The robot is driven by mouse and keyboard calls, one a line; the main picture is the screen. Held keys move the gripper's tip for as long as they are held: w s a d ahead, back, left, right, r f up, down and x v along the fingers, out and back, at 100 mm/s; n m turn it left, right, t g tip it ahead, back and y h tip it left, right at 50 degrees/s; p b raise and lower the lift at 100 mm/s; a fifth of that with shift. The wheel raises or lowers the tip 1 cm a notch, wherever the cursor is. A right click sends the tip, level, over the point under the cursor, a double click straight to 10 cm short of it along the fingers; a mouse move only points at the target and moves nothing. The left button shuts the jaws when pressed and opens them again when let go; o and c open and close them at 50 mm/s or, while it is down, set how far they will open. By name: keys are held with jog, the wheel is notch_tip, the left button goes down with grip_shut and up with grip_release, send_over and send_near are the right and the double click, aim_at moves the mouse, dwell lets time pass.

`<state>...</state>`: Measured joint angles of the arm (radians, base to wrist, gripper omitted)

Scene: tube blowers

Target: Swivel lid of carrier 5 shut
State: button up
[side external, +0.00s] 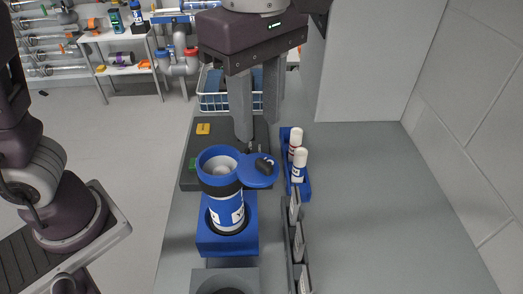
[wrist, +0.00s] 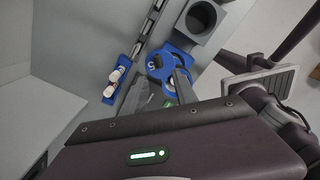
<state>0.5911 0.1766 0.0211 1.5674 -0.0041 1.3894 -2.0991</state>
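The carrier (side external: 225,213), a blue and white cylinder, stands upright in a blue square holder (side external: 228,244). Its top is open and shows a pale inside. In the wrist view the lid (wrist: 151,68) carries a white mark that looks like a 5. My gripper (side external: 257,130) points down with its fingers apart and nothing between them. It is above and behind the lid, and I see no contact with it.
Two white bottles (side external: 299,165) stand in a blue rack (side external: 304,185) to the right. A dark slotted rack (side external: 289,242) runs in front of it. A grey block with a round hole (side external: 226,281) is nearest the camera. The bench at right (side external: 390,215) is clear.

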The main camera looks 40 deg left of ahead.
aim_at(261, 161)
jog(key=shift+d+f, duration=0.25)
jog(key=shift+f, duration=0.1)
notch_tip(261, 161, down, 7)
jog(key=shift+r, duration=0.2)
jog(key=shift+c, duration=0.2)
grip_shut()
